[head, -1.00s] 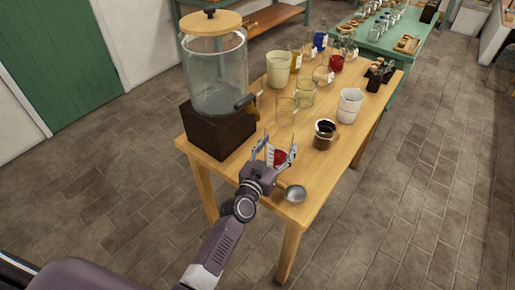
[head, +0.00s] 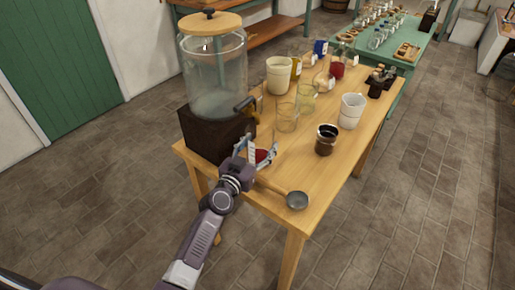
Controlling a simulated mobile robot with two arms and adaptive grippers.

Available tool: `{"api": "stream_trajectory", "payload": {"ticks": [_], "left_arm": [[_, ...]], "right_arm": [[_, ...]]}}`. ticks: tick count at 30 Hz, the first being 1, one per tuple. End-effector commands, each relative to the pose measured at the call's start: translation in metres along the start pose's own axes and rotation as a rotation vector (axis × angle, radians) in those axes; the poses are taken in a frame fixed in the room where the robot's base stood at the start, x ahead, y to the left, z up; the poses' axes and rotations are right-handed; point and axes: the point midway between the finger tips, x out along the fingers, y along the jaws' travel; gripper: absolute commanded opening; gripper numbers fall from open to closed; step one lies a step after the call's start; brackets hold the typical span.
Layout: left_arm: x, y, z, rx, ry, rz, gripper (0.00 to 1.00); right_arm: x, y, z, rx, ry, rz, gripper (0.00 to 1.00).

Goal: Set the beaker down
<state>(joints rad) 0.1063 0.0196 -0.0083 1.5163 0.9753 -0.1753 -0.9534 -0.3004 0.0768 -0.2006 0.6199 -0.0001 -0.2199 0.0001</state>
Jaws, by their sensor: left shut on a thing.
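My left gripper (head: 259,150) is over the near left part of the wooden table (head: 330,175), close to the dark base of the glass dispenser. Its fingers are around a small vessel with red in it (head: 262,156), which I take to be the beaker. The fingers hide most of it, and I cannot tell whether its bottom touches the table. My right gripper is not in view.
The large glass dispenser (head: 214,80) with a tap stands left of the gripper. A ladle (head: 297,200) lies near the front edge. A dark jar (head: 326,139), a white beaker (head: 351,111) and clear glass beakers (head: 287,117) stand farther back.

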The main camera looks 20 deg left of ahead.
Motion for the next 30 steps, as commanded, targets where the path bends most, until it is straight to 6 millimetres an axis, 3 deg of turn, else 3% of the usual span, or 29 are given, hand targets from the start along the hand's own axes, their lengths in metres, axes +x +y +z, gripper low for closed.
{"api": "stream_trajectory", "payload": {"ticks": [2,6,21,22,26,30], "left_arm": [[0.002,-0.011,0.0,0.001,0.003,-0.002,0.3],[0.002,-0.009,0.01,-0.002,0.001,0.0,0.3],[0.002,-0.009,0.014,0.0,0.001,-0.001,0.3],[0.002,-0.009,0.015,-0.001,-0.001,0.0,0.63],[0.002,-0.009,0.014,-0.001,-0.001,0.0,0.77],[0.002,-0.009,0.014,-0.001,-0.001,0.0,0.78]], "right_arm": [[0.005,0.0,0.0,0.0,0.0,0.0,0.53],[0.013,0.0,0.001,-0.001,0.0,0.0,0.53],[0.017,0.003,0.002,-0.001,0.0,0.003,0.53],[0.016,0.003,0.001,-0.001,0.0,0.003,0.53],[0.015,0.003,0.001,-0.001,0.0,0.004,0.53],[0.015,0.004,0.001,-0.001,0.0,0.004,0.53]]}}
